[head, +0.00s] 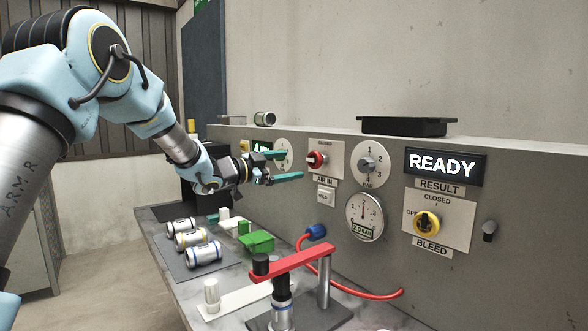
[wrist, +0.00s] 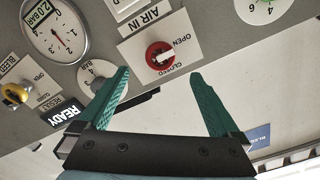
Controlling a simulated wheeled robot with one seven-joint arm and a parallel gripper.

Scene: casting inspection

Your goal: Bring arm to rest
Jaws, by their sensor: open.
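My gripper (head: 288,166) has teal fingers and is held out in front of the grey test panel (head: 455,272), level with the red AIR IN knob (head: 316,159). In the wrist view my gripper (wrist: 160,95) is open, with nothing between its fingers. The red knob (wrist: 159,55) lies ahead of the gap between the fingers, and the gripper looks apart from it. My arm reaches in from the upper left, over the bench.
Below stand a red clamp arm (head: 293,262), a green block (head: 257,242), a red hose (head: 375,295) and several metal cylinders (head: 203,253) on a dark mat. A black tray (head: 405,126) sits on the panel's top. The READY display (head: 443,166) is lit. Floor at left is clear.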

